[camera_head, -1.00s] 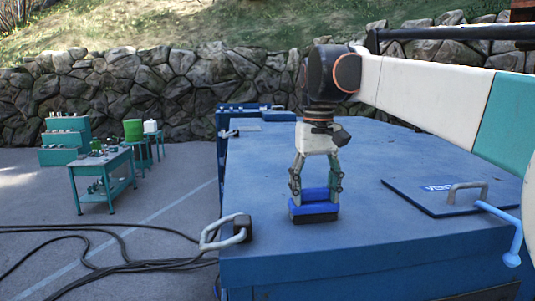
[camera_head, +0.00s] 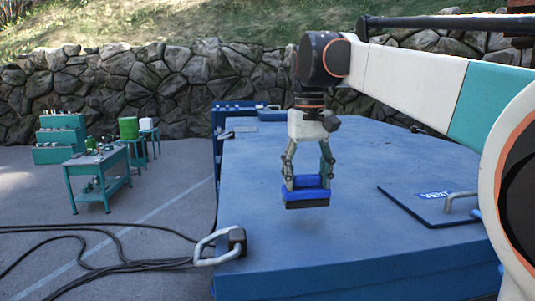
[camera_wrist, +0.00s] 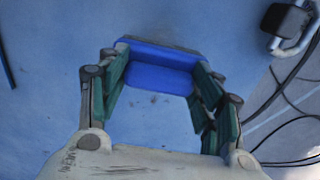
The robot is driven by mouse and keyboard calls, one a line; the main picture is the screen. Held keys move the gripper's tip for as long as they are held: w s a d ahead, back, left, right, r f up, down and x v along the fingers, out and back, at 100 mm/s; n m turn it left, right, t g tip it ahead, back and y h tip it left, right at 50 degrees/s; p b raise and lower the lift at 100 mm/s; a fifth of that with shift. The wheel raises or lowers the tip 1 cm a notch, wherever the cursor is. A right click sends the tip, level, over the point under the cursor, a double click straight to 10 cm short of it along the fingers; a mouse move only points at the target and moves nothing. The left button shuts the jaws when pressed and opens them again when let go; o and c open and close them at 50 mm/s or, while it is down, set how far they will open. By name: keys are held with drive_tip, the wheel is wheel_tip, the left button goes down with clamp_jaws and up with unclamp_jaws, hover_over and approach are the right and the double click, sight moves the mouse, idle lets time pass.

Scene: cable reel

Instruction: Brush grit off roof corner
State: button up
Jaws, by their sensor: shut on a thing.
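My gripper (camera_head: 307,178) is shut on a blue brush (camera_head: 306,194) with a dark underside. It holds the brush level over the near left part of the blue roof (camera_head: 350,150). The brush appears a little above the roof, though the gap is hard to judge. In the wrist view the blue brush (camera_wrist: 155,78) sits between the green-sided fingers. Small dark specks of grit (camera_wrist: 155,98) show on the roof beside the brush, with more smudges nearer the wrist. The roof directly under the brush is hidden.
A metal handle on a dark block (camera_head: 237,240) stands at the roof's near left corner. A hatch panel (camera_head: 425,205) with a handle lies to the right. Black cables (camera_head: 110,250) lie on the ground. A green workbench (camera_head: 100,175) stands far left.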

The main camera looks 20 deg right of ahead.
drive_tip(key=shift+w+r+p, duration=0.3)
drive_tip(key=shift+r+p, duration=0.2)
drive_tip(key=shift+r, duration=0.4)
drive_tip(key=shift+s+r+p, duration=0.25)
drive_tip(key=shift+r+p, duration=0.3)
drive_tip(key=shift+r, duration=0.3)
drive_tip(key=shift+w+f, duration=0.1)
